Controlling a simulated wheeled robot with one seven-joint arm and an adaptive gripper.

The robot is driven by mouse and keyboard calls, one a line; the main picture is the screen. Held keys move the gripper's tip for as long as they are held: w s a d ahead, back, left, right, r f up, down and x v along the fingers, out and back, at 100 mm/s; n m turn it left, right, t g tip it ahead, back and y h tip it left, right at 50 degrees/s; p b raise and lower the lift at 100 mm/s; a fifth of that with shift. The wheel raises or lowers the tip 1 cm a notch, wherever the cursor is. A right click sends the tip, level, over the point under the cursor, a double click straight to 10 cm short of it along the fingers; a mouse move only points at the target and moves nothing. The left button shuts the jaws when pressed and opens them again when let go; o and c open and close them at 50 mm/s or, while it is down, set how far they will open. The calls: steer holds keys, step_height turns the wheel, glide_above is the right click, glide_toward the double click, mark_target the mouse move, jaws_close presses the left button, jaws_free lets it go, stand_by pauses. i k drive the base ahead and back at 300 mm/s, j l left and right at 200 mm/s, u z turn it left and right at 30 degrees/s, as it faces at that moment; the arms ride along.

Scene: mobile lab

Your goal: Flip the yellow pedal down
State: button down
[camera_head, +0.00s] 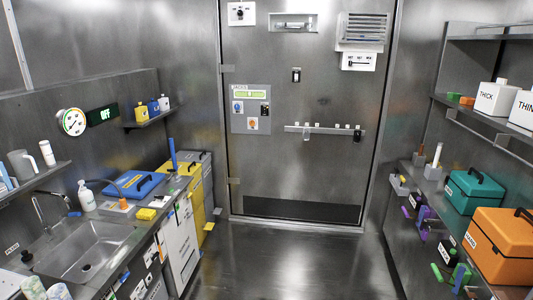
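A small yellow pedal (209,226) sticks out low at the front of the yellow bin (195,200), close to the floor. It looks roughly level, but it is too small to tell its exact tilt. The yellow bin stands on the left side, between the white-fronted cabinet and a grey bin (206,180) near the door. My gripper is not in view.
The floor (285,262) in the middle is clear up to the closed metal door (300,175). A counter with a sink (85,250) runs along the left. Shelves at right hold a teal toolbox (472,192) and an orange toolbox (498,250).

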mark_target(209, 227)
steer(key=i, duration=1.05)
steer(key=i+l+u, duration=0.15)
steer(key=i, duration=0.85)
steer(key=i+u, duration=0.25)
steer(key=i, duration=0.3)
steer(key=i+u, duration=0.2)
steer(key=i, duration=0.35)
steer(key=i+l+u, duration=0.1)
steer(key=i+u, duration=0.15)
steer(key=i, duration=0.3)
steer(key=i+l+u, duration=0.2)
steer(key=i, duration=0.3)
steer(key=i+l+u, duration=0.2)
steer(key=i+u, duration=0.15)
steer(key=i+l+u, duration=0.3)
steer(key=i, duration=0.25)
